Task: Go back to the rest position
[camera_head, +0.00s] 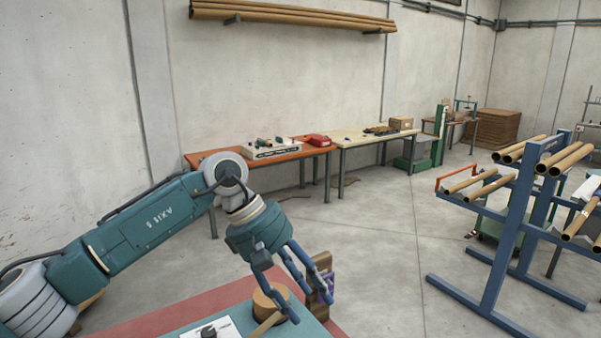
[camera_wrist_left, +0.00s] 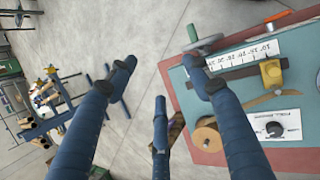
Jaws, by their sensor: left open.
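My left gripper (camera_head: 305,304) reaches in from the left in the head view, pointing down over the right end of a teal-topped work table (camera_head: 312,328). Its blue fingers are spread and nothing is between them. In the left wrist view the open fingers (camera_wrist_left: 160,80) have bare floor behind them, with the table to the right. A round tan cardboard-like piece (camera_head: 268,303) sits on the table just left of the fingers. A brown block with a purple patch (camera_head: 322,278) is partly hidden behind the fingers. My right gripper is not in view.
A white panel with a black knob (camera_head: 209,331) and, in the wrist view, a white ruler (camera_wrist_left: 240,55) are on the table. A blue rack with cardboard tubes (camera_head: 515,215) stands right. A red-topped bench (camera_head: 215,156) stands along the wall. The floor between is clear.

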